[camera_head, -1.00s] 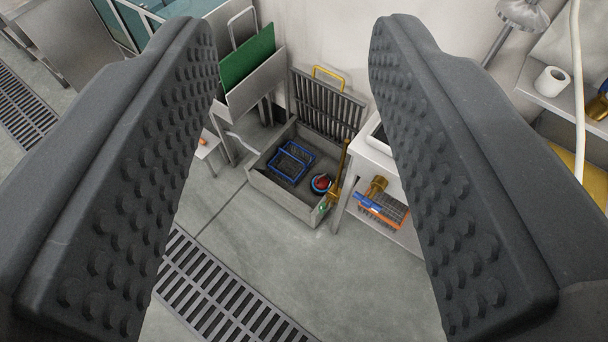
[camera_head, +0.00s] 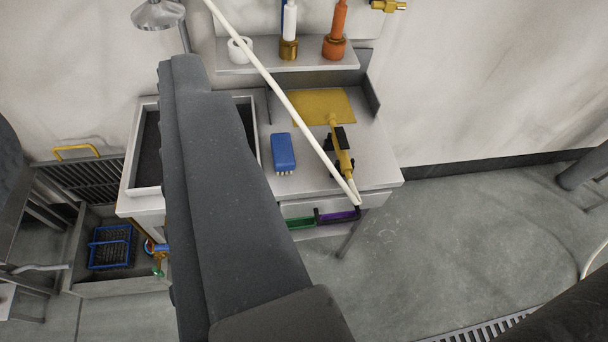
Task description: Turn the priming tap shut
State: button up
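My gripper (camera_head: 95,100) is open and empty. Its right finger stands tall left of centre, and a dark piece at the left edge looks like its other finger. I cannot tell for sure which fitting is the priming tap. A brass fitting (camera_head: 388,6) is on the wall at top right. A brass piece with a green end (camera_head: 158,268) stands by the grey floor basin (camera_head: 120,283), partly hidden by the finger. A yellow tool with black parts (camera_head: 341,152) lies on the bench. My gripper touches none of these.
A white hose (camera_head: 280,95) crosses in front. The floor (camera_head: 470,240) at right is clear, with a drain grate (camera_head: 490,328).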

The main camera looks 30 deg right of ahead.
aim_at(157, 271)
jog(key=z, duration=0.3)
jog(key=k, duration=1.25)
jog(key=u, duration=0.45)
jog(key=i, duration=0.55)
jog(key=u, duration=0.65)
jog(key=i, duration=1.05)
jog(key=z, duration=0.05)
